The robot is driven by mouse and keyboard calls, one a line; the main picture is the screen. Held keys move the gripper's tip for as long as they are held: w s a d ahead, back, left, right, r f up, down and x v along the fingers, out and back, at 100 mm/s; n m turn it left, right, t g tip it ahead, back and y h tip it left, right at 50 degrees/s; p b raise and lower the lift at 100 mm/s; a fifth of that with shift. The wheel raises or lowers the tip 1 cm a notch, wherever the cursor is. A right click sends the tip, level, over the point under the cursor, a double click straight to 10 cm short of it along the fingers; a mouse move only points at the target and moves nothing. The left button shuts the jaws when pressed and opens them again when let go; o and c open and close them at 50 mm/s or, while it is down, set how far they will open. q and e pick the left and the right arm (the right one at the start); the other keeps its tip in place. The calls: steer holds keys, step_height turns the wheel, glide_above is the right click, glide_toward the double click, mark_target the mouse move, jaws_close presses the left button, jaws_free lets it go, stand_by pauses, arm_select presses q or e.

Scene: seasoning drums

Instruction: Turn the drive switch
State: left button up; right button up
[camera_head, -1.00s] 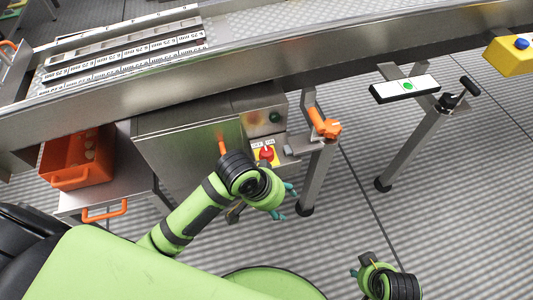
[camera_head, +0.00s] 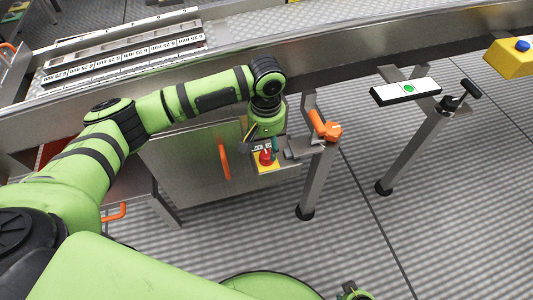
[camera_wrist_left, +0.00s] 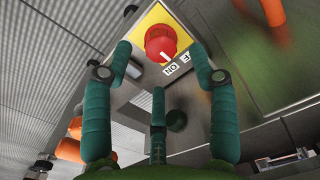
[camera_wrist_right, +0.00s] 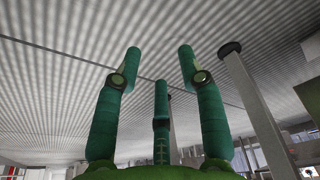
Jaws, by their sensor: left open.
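The drive switch (camera_head: 265,157) is a red knob on a yellow plate, on the front of a steel cabinet below the conveyor. In the left wrist view the red knob (camera_wrist_left: 160,43) sits just beyond my left fingertips, with a label reading ON beside it. My left gripper (camera_head: 269,146) is open, with its fingers spread towards the knob; I see no clear contact. In the head view the gripper partly covers the plate and label. My right gripper (camera_wrist_right: 158,75) is open and empty, pointing over bare floor. Only a bit of the right arm shows in the head view.
An orange cabinet handle (camera_head: 224,160) is left of the switch. An orange clamp handle (camera_head: 324,127) on a support leg stands to its right. The conveyor's steel side (camera_head: 340,47) runs above. A yellow box with a blue button (camera_head: 512,58) is far right. Floor in front is clear.

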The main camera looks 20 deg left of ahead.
mark_target(266, 155)
arm_select(q)
step_height(266, 155, down, 4)
steer(key=shift+f+b, duration=0.15)
steer(key=shift+b, duration=0.35)
steer(key=shift+f, duration=0.45)
arm_select(e)
steer(key=shift+v, duration=0.75)
steer(key=shift+w+a, duration=0.1)
